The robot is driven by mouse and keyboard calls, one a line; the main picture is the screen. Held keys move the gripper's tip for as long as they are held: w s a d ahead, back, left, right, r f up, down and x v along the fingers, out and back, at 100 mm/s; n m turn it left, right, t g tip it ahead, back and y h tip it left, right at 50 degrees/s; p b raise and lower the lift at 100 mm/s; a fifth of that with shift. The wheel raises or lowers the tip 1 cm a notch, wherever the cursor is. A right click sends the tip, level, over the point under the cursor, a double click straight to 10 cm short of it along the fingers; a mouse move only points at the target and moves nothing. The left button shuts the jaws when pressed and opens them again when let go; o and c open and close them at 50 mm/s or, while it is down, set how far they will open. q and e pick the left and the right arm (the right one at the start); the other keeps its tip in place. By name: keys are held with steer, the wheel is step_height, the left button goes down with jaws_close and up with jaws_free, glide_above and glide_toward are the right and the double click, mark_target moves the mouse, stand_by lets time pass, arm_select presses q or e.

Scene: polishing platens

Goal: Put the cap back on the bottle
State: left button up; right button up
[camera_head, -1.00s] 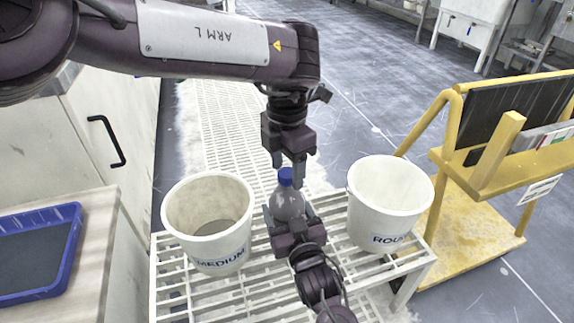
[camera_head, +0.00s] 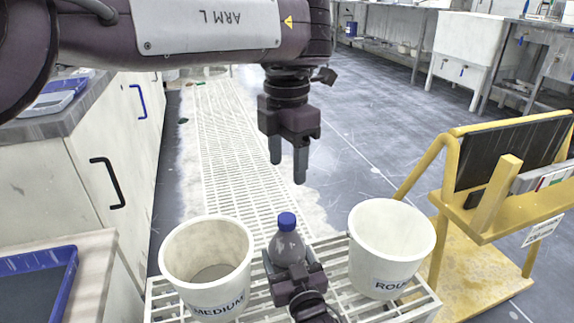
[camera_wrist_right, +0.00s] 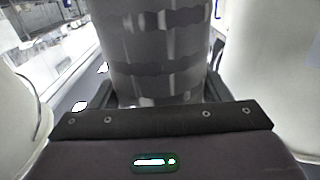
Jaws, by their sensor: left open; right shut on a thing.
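My right gripper (camera_head: 291,268) is shut around the bottle's body from the near side. The bottle's grey body (camera_wrist_right: 150,50) also fills the middle of the right wrist view, with the fingers on both sides of it. My left gripper (camera_head: 288,171) is open and empty, pointing down, above the cap and apart from it. Whether the cap is screwed tight cannot be told.
A white bucket marked MEDIUM (camera_head: 163,262) stands close left of the bottle, and another white bucket (camera_head: 400,272) close right. A yellow cart (camera_head: 480,135) is at the right. A blue tray (camera_head: 66,268) lies on the left counter.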

steer(key=o, duration=1.9)
steer(key=shift+o, duration=0.2)
steer(key=p+v, duration=0.3)
steer(key=v, duration=0.5)
